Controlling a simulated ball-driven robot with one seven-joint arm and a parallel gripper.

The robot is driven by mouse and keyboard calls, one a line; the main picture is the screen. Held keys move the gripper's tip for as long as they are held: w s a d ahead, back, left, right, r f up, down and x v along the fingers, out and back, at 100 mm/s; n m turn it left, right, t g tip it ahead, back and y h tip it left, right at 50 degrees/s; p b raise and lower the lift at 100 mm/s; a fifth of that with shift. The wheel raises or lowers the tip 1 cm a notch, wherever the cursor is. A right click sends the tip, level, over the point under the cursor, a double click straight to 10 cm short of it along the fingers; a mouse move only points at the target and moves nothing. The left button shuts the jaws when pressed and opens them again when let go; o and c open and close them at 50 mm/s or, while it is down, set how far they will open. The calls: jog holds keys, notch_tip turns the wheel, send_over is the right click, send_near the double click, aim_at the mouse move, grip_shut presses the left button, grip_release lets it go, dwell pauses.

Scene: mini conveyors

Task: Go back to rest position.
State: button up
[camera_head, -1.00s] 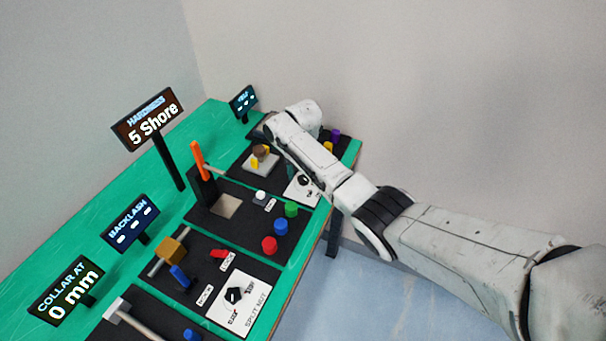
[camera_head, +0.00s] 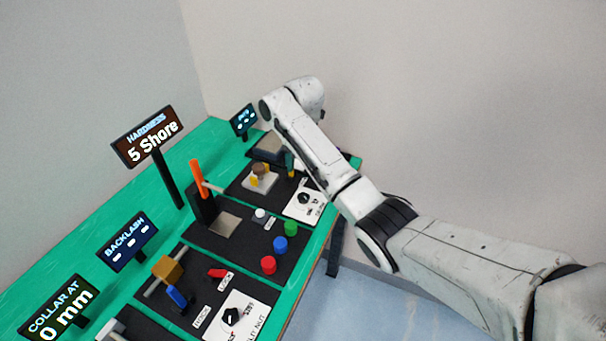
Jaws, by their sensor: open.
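My arm reaches in from the lower right of the head view, and its white wrist end is raised over the far right part of the green bench (camera_head: 217,137). My gripper cannot be made out; the arm's last links hide that area. The wrist stands above the far black panel and appears clear of the nearby controls. No held object shows.
The hardness sign (camera_head: 146,137) reads 5 Shore on a post. An orange lever (camera_head: 197,179) stands upright mid-bench. Red (camera_head: 268,265), blue (camera_head: 280,244) and green (camera_head: 291,228) buttons line the near edge. A backlash sign (camera_head: 128,241) stands left. Wall space above is free.

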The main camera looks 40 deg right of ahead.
dwell(0.6)
